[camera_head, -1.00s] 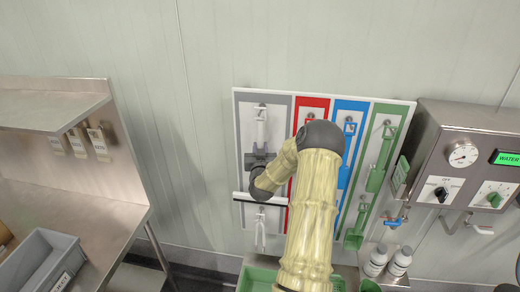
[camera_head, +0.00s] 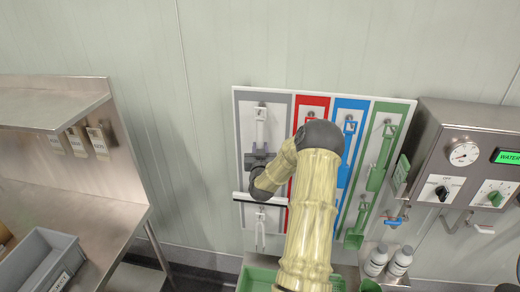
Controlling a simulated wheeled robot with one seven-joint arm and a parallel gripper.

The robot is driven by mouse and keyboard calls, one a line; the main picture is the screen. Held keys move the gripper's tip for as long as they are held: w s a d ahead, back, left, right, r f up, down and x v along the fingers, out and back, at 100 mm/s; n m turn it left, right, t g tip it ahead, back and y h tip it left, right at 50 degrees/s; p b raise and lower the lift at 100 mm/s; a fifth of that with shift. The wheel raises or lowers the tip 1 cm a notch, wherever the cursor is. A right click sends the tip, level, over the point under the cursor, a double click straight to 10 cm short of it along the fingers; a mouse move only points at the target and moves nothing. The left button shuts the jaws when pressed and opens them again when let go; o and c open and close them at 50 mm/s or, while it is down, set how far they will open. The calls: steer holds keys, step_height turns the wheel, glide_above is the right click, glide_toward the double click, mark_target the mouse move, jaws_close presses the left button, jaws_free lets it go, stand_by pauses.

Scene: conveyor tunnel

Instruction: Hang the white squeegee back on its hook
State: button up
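The white squeegee (camera_head: 244,196) shows as a white bar with a dark edge. It lies level across the lower part of the grey column of the tool board (camera_head: 294,101). A white handle (camera_head: 261,126) stands upright above my gripper, near a hook at the top of that column. My gripper (camera_head: 258,160) is dark and sits at the grey column, between the handle top and the squeegee bar. Its fingers are too small and partly hidden by my arm, so I cannot see whether they close on the handle. A white outline (camera_head: 260,231) hangs below the bar.
Green tools (camera_head: 378,165) hang on the board's right column. A steel control box (camera_head: 465,155) is at right, with white bottles (camera_head: 399,262) below it. A green crate (camera_head: 256,276) sits below the board. A steel bench (camera_head: 80,215) with a grey bin (camera_head: 45,262) is at left.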

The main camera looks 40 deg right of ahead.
steer(key=o, duration=0.4)
steer(key=b+v, duration=0.7)
steer(key=v, duration=1)
steer(key=shift+s+f, duration=0.1)
steer(key=shift+s, duration=0.15)
stand_by(0.9)
